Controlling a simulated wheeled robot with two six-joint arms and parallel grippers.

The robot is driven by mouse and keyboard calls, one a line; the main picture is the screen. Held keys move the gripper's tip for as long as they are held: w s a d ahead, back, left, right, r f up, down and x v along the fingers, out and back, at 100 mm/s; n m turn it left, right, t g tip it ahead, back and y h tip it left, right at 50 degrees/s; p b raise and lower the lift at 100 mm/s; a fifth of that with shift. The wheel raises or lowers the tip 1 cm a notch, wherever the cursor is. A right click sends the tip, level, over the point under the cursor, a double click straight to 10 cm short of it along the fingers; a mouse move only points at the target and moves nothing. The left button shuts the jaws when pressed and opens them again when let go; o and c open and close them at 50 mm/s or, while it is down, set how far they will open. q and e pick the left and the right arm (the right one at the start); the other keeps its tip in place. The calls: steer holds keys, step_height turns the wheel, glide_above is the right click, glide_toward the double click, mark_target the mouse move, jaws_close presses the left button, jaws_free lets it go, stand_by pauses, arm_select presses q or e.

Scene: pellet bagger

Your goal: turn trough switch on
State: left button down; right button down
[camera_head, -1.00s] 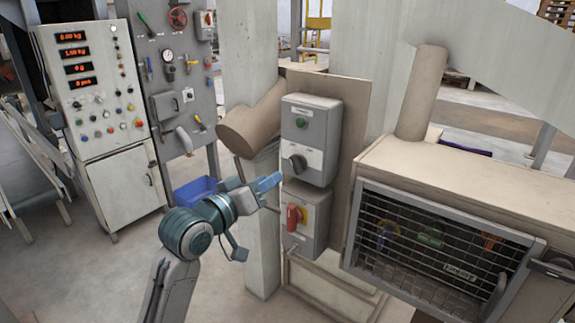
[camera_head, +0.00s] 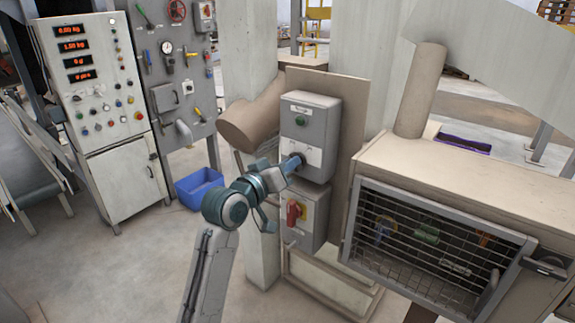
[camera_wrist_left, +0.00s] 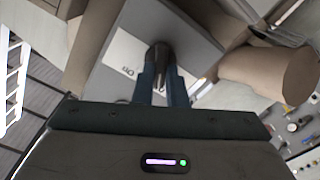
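The trough switch is a dark rotary knob (camera_wrist_left: 159,52) on a white plate on the upper grey control box (camera_head: 312,112), below a green button (camera_head: 300,121). In the head view my left gripper (camera_head: 289,166) is at this knob and covers most of it. In the left wrist view the two fingers (camera_wrist_left: 161,82) stand close together on either side of the knob, with its grip between them, and look shut on it. The knob's exact angle is hard to read. My right gripper is not in view.
A red handle on a yellow plate (camera_head: 294,212) sits on the lower grey box just under my gripper. A brown pipe (camera_head: 250,122) juts out to the left of the boxes. A mesh-fronted cabinet (camera_head: 435,240) stands to the right. A blue bin (camera_head: 199,187) is on the floor.

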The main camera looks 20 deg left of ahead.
arm_select(q)
steer(key=shift+m, duration=0.3)
steer(key=shift+d+m+b, duration=0.15)
steer(key=shift+m+b, duration=0.65)
steer(key=shift+m, duration=2)
steer(key=shift+d+m+b, duration=0.1)
steer(key=shift+m+b, duration=0.7)
steer(key=shift+m, duration=2)
steer(key=c, duration=1.5)
jaws_free()
steer(key=shift+o, duration=0.2)
steer(key=shift+s, duration=0.1)
